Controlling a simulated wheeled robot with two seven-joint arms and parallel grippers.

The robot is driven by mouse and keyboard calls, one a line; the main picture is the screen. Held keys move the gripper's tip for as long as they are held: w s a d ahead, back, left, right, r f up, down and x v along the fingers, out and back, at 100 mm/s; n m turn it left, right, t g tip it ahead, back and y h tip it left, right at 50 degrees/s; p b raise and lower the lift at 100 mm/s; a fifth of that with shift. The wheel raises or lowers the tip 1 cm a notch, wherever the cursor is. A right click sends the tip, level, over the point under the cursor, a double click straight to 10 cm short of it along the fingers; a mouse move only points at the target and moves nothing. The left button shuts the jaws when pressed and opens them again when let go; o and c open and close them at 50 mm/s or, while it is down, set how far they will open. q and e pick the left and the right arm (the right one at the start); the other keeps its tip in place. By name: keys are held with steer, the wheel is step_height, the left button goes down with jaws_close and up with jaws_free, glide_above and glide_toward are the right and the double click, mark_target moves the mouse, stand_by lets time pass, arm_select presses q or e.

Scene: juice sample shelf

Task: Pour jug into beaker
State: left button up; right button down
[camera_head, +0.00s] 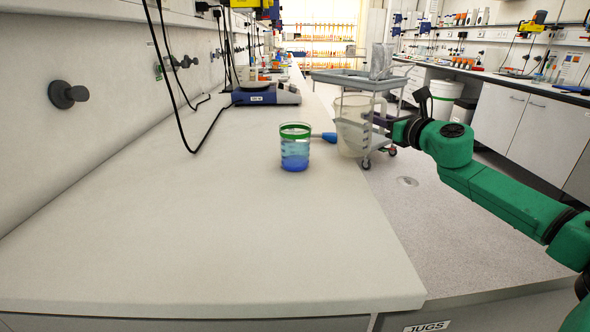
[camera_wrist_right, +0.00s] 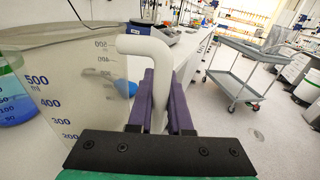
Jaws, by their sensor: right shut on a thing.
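A beaker (camera_head: 295,148) with a green rim band and blue liquid stands upright on the bench. It also shows at the left edge of the right wrist view (camera_wrist_right: 12,95). A clear measuring jug (camera_head: 352,127) is upright just right of the beaker, apart from it. My right gripper (camera_head: 388,122) is shut on the jug's handle, which shows white between the purple fingers in the right wrist view (camera_wrist_right: 160,100). The jug's wall (camera_wrist_right: 70,80) carries blue volume marks. I cannot tell whether its base touches the bench. My left gripper is out of view.
A blue-handled item (camera_head: 325,136) lies between beaker and jug, partly hidden. A blue and white device (camera_head: 268,94) with cables stands farther back on the bench. A grey trolley (camera_head: 350,78) stands on the floor beyond. The front of the bench (camera_head: 240,240) is clear.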

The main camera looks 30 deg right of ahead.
arm_select(q)
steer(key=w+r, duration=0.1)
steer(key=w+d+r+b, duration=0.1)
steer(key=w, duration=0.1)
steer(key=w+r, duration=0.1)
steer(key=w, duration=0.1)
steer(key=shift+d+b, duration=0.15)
steer(key=shift+b, duration=0.2)
arm_select(e)
steer(key=shift+s+d+f+m, duration=0.1)
steer(key=shift+d+f+m, duration=0.3)
steer(key=shift+f+m, duration=0.25)
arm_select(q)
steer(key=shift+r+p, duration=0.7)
arm_select(e)
steer(key=d+r, duration=0.1)
steer(key=d, duration=0.1)
steer(key=s+d+r, duration=0.1)
steer(key=r, duration=0.1)
steer(key=shift+d, duration=0.4)
